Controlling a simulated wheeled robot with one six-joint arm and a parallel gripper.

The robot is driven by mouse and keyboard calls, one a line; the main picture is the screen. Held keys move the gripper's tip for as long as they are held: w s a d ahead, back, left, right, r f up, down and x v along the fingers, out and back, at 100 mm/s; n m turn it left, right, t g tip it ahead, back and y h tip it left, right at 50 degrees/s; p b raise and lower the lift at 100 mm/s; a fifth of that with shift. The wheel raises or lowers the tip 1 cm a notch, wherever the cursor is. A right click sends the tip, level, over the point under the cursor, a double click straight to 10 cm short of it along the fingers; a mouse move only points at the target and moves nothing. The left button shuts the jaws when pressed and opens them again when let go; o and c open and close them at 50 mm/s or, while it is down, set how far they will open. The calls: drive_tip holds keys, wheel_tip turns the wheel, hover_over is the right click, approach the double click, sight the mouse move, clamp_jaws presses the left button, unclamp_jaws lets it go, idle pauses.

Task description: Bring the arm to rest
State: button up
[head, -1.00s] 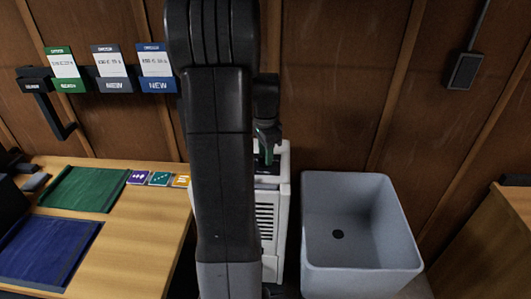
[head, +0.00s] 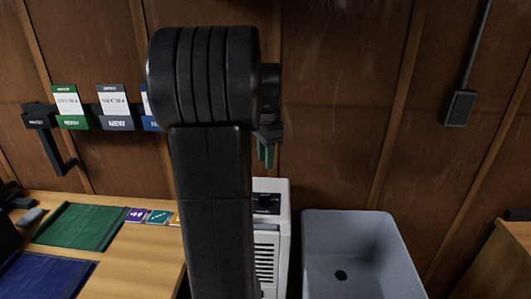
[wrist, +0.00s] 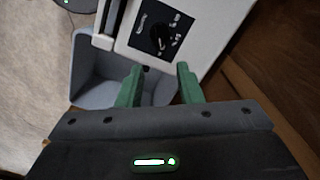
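My gripper (wrist: 160,85) shows in the wrist view with its two green fingers apart and nothing between them. Beyond the fingers is the white machine (wrist: 185,15) with a black dial panel. In the head view my arm stands upright in the middle and hides part of the scene. A green finger of my gripper (head: 266,154) shows just right of the arm, above the white machine (head: 270,220). The gripper is clear of the machine's top.
A grey tub (head: 360,240) stands right of the machine. A wooden table (head: 130,260) at left holds green (head: 80,226) and blue (head: 45,275) mats and small coloured cards. Cards hang on a wall rack (head: 40,118). A wooden surface (head: 510,250) stands at far right.

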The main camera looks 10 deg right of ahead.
drive_tip(key=shift+r, duration=0.65)
wheel_tip(320, 180, down, 14)
drive_tip(key=shift+r+p, duration=0.1)
drive_tip(key=shift+p, duration=0.25)
idle(0.3)
